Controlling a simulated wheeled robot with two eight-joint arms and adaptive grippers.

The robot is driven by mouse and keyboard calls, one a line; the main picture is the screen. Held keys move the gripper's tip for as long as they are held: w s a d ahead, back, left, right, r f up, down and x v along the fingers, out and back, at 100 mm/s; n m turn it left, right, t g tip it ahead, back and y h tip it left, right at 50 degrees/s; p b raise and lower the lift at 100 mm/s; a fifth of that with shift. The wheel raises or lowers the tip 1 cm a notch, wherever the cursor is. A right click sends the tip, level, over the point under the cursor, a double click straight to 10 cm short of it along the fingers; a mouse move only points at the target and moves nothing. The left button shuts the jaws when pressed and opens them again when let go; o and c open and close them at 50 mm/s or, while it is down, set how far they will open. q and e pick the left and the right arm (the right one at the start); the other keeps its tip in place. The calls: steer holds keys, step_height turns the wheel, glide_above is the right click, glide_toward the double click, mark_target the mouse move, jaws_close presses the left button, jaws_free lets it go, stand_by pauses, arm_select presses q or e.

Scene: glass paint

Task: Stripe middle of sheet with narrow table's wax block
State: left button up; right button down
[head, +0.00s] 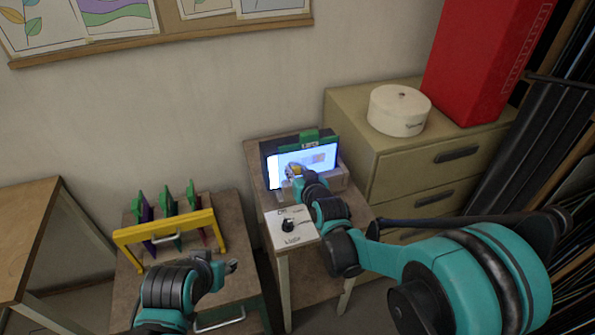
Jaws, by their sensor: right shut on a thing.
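The sheet (285,160) glows white-blue, upright in a dark frame on the narrow table (256,163). A band of small muted colour patches shows toward its right half. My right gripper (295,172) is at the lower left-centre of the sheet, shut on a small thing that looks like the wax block. The block is mostly hidden by the fingers, and I cannot tell whether it touches the sheet. My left gripper (230,267) is low over the wider table (235,287), away from the sheet. Its fingers are too small to read.
A yellow rack (185,230) with several green-topped upright pieces stands on the wider table. A white switch box (291,228) sits at the narrow table's front. A drawer cabinet (395,150) with a round white box (398,112) and red box (478,60) stands right.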

steer(key=shift+s+d, duration=0.15)
steer(key=shift+s, duration=0.35)
steer(key=shift+s+d, duration=0.25)
steer(key=shift+s, duration=0.5)
steer(key=shift+s+d, duration=0.25)
steer(key=shift+s, duration=0.55)
steer(key=shift+s+d, duration=0.25)
steer(key=shift+s, duration=0.5)
steer(key=s, duration=0.1)
steer(key=s+d, duration=0.1)
steer(key=shift+s, duration=0.4)
steer(key=b, duration=0.2)
steer(key=t+b, duration=0.1)
steer(key=shift+w+a+f+b, duration=0.1)
steer(key=shift+f+b, duration=0.2)
steer(key=shift+b, duration=0.05)
